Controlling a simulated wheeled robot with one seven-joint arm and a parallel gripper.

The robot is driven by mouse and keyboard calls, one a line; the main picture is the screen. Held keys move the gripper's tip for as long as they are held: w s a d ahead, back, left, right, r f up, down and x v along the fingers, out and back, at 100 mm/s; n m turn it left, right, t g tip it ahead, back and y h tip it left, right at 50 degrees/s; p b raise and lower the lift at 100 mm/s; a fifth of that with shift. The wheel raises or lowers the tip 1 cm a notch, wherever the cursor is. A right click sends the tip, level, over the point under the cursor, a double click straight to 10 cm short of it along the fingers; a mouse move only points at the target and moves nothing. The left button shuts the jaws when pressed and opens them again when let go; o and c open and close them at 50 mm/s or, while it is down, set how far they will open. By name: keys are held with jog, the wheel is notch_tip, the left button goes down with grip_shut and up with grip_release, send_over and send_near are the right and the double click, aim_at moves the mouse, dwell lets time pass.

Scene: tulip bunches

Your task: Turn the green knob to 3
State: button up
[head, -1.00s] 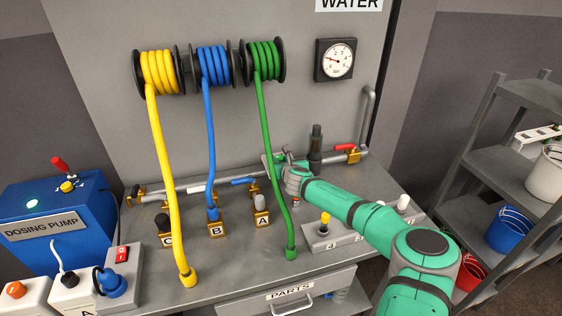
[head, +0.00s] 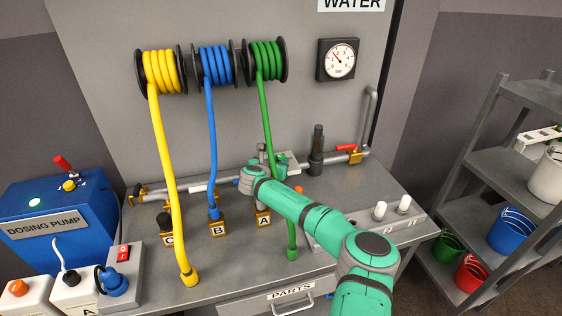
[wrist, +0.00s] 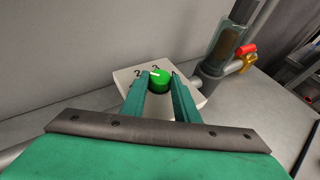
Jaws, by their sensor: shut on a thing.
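The green knob (wrist: 160,80) sits on a pale box (wrist: 130,76) and shows between my fingers in the wrist view. Digits 2 and 3 are readable on the box beyond the knob; another mark at right is partly hidden by a finger. A white mark on the knob points to the upper left, and I cannot tell its exact setting. My gripper (wrist: 160,92) is shut on the knob, one finger on each side. In the head view my gripper (head: 268,160) is at the back of the bench, and my arm mostly hides the knob.
The green hose (head: 266,115) hangs close to my gripper. A grey pipe with a dark filter (head: 317,148) and a red-handled valve (head: 347,149) stands to the right. Valve A (head: 263,219) is just in front of my wrist. A round gauge (head: 340,60) is on the wall.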

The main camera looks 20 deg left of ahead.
jog(key=m+h, duration=0.2)
jog(key=a+m+g+h, duration=0.1)
jog(key=m+h, duration=0.2)
jog(key=shift+w+a+g+h, duration=0.1)
jog(key=shift+a+g+h, duration=0.1)
jog(key=shift+g+h, duration=0.1)
jog(key=shift+w+m+g+h, duration=0.1)
jog(key=shift+m+g+h, duration=0.2)
jog(key=shift+m+h, duration=0.25)
jog(key=o, duration=1.1)
jog(key=shift+c, duration=0.2)
jog(key=v, duration=1)
jog(key=shift+s+a, duration=0.15)
jog(key=shift+s, duration=0.15)
jog(key=shift+a, duration=0.15)
